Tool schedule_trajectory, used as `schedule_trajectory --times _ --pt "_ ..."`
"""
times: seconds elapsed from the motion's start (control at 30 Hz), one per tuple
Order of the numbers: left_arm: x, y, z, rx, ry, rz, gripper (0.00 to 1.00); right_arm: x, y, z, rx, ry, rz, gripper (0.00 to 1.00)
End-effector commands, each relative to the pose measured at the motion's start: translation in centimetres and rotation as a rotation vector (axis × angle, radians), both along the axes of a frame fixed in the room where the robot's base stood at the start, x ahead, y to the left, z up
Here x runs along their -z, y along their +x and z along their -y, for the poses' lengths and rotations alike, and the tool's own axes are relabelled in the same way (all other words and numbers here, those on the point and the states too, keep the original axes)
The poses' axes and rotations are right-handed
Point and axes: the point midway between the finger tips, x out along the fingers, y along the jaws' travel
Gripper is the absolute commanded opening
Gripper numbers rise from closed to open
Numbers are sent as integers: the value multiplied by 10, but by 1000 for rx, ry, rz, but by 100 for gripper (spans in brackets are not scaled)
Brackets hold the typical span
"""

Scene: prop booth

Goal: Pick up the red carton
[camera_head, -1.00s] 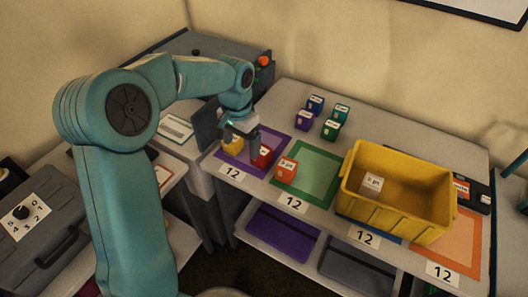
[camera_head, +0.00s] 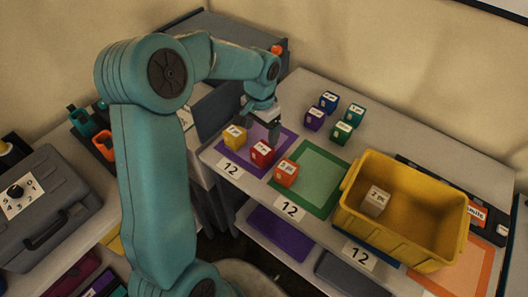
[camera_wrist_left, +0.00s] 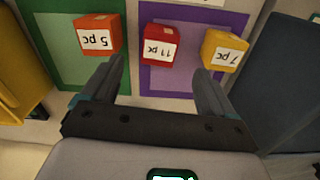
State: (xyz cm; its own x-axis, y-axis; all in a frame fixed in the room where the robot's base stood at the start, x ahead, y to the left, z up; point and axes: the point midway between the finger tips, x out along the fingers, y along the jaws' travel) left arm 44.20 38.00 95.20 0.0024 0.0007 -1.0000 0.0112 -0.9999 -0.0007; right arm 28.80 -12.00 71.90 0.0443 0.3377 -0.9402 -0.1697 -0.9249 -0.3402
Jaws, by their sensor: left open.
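The red carton (camera_head: 262,153), with a white label, stands on the front edge of the purple mat (camera_head: 286,139). In the wrist view the red carton (camera_wrist_left: 155,46) is upper middle, its label reading upside down, between an orange carton (camera_wrist_left: 98,33) and a yellow carton (camera_wrist_left: 221,49). My left gripper (camera_head: 271,137) is over the purple mat, just behind the red carton. In the wrist view the left gripper (camera_wrist_left: 159,68) is open and empty, its fingertips pointing toward the red carton, one on either side of its line. My right gripper is not in view.
The orange carton (camera_head: 286,172) stands close right of the red one, the yellow carton (camera_head: 235,137) close left. Several purple, blue and green cartons (camera_head: 330,102) stand behind. A yellow bin (camera_head: 433,222) holding a pale carton (camera_head: 376,201) is to the right. The green mat (camera_head: 318,173) is mostly bare.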

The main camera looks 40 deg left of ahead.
Motion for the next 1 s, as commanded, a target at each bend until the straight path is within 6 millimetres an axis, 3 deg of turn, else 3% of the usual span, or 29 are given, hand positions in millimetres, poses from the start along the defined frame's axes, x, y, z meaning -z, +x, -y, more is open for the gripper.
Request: schedule_trajectory --times 0.2,0.47,0.7,1.0 --pt "47 -2 1 0 -2 -5 87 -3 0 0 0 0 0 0" --pt "69 0 1 0 -1 -2 87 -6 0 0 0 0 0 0" --pt "107 5 1 0 -1 -4 87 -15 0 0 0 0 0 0" --pt "115 7 1 0 0 1 87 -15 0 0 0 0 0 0"
